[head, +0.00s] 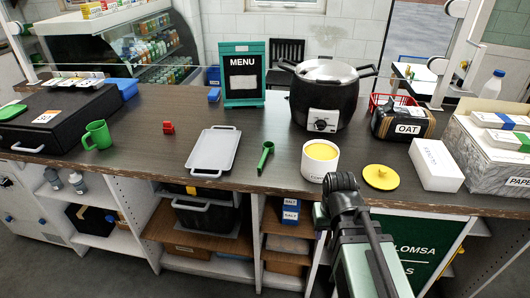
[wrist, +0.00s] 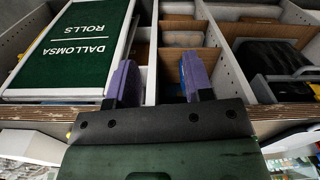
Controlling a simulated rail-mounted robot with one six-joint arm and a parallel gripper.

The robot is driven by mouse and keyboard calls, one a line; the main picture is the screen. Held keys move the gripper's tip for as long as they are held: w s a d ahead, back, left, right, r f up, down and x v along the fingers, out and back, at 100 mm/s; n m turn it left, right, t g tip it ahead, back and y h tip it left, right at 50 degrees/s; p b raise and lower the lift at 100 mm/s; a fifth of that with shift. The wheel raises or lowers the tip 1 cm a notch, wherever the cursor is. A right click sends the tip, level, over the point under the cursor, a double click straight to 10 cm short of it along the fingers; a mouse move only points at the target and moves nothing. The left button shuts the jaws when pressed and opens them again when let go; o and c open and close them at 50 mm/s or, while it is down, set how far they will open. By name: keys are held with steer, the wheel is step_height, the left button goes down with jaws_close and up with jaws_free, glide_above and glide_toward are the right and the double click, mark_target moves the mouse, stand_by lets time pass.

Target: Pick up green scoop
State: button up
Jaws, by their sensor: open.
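The green scoop (head: 265,158) lies on the dark wooden counter (head: 225,118) in the head view, between a grey tray and a white tub. Its handle points toward the counter's front edge. My gripper (wrist: 157,66) shows in the wrist view with two purple fingers apart and nothing between them. It faces the shelves below the counter, and that view looks upside down. The scoop is not visible in the wrist view. In the head view my arm stands in front of the counter, right of the scoop, and my fingers cannot be made out.
The grey tray (head: 213,150) lies left of the scoop. The white tub (head: 319,160) with yellow contents stands close on its right, beside a yellow lid (head: 381,177). A black cooker (head: 324,95) and menu board (head: 243,75) stand behind. A green sign panel (wrist: 77,45) fronts the counter.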

steer(key=w+a+r+p, duration=0.3)
steer(key=w+a+r, duration=0.15)
steer(key=w, duration=0.45)
steer(key=w+a+r+p, duration=0.3)
steer(key=w+a+r, duration=0.15)
steer(key=w, duration=0.55)
steer(key=m, duration=0.3)
glide_toward(265, 154)
steer(key=shift+w+a+p, duration=0.15)
steer(key=shift+p, duration=0.3)
step_height(265, 154, down, 5)
steer(key=b, duration=0.5)
steer(key=shift+w+f, duration=0.1)
steer(key=shift+f, duration=0.05)
step_height(265, 154, down, 5)
steer(key=b, duration=0.5)
steer(key=shift+f, duration=0.1)
steer(key=shift+r, duration=0.2)
steer(key=shift+c, duration=0.2)
jaws_close()
